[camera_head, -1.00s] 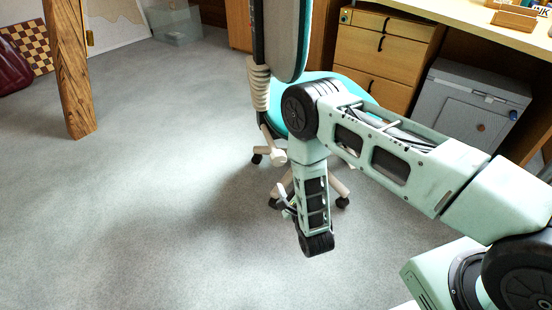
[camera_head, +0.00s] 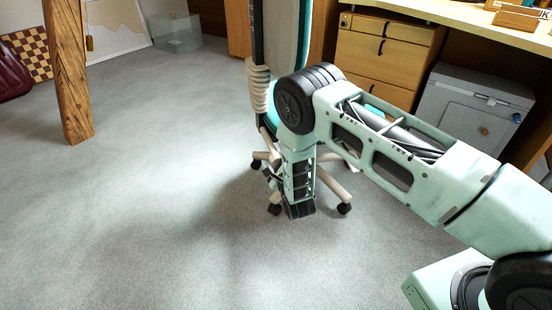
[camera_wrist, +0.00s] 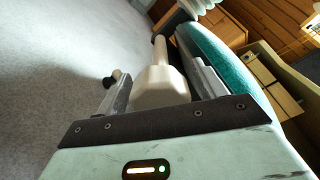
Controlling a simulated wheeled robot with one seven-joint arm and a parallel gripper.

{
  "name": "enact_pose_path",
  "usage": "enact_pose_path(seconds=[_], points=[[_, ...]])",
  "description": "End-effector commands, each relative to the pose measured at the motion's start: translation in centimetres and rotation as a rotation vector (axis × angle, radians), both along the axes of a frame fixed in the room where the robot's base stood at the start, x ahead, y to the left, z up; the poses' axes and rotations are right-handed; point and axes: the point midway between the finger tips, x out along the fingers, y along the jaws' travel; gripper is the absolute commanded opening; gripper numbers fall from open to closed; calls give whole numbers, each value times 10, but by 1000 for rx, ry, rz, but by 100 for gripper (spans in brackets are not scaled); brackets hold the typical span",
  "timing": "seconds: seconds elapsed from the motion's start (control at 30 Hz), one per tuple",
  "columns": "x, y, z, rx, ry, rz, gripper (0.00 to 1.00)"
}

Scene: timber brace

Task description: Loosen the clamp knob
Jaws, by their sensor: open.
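In the wrist view a pale beige knob (camera_wrist: 160,88), with a narrower stem running away from it, sits between the two fingers of my gripper (camera_wrist: 159,72). The fingers are apart, one on each side of the knob; I cannot tell whether either touches it. The knob belongs to the office chair, whose teal seat (camera_wrist: 212,62) lies just to the right. In the head view the chair's backrest (camera_head: 279,40) stands upright behind my arm. My arm hides the knob and my fingers there.
A wooden post (camera_head: 68,75) stands at the left. A wooden drawer unit (camera_head: 385,55) and a grey cabinet (camera_head: 470,108) stand at the right under a desk (camera_head: 470,22). The chair's wheeled legs (camera_head: 335,185) spread around my arm's end. The carpet (camera_head: 140,220) at the left is clear.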

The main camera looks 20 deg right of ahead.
Motion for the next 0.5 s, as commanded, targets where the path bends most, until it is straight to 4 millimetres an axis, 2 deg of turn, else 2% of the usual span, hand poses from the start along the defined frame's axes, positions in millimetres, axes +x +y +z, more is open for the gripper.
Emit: enact_pose_path(seconds=[0.07,0.2,0.23,0.5], points=[[0,0,0,0,0,0,67],[0,0,0,0,0,0,28],[0,0,0,0,0,0,25],[-1,0,0,-17,0,0,25]])
